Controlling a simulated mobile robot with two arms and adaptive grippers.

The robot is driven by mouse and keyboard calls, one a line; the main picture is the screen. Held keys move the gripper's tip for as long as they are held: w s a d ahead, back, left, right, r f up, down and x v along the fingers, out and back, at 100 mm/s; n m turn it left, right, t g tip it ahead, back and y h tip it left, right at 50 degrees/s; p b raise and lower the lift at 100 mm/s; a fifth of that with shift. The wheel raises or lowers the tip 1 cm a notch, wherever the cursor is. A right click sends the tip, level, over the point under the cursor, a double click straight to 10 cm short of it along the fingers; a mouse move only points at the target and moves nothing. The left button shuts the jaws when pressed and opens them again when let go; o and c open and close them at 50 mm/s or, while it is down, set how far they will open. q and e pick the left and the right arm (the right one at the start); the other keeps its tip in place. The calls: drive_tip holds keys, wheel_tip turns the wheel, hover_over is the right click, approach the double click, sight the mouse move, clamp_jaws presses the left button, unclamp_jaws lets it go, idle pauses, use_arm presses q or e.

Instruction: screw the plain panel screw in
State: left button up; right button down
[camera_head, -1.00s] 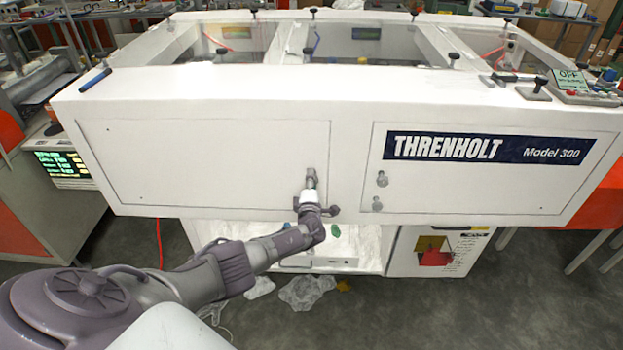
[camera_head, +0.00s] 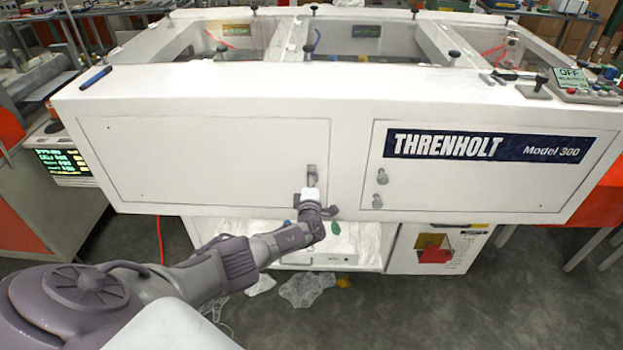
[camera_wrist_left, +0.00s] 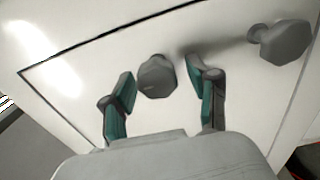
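The plain panel (camera_head: 200,160) is the unlabelled white door at left on the machine's front. A grey screw (camera_head: 311,169) with a thick faceted head stands at its right side, just above my left gripper (camera_head: 311,188). In the left wrist view my gripper (camera_wrist_left: 161,82) is open, its two green-padded fingers on either side of one screw head (camera_wrist_left: 157,77), with small gaps seen. A second screw (camera_wrist_left: 284,42) sticks out farther to the right there. In the head view my wrist covers the area below the upper screw. My right gripper is not in view.
The labelled panel (camera_head: 490,185) at right carries two similar screws, an upper one (camera_head: 382,177) and a lower one (camera_head: 377,202). An open shelf with plastic lies beneath the machine. A control box (camera_head: 585,90) sits on the top right edge.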

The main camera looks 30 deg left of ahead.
use_arm(q)
drive_tip(key=v, duration=1.2)
idle(0.3)
idle(0.4)
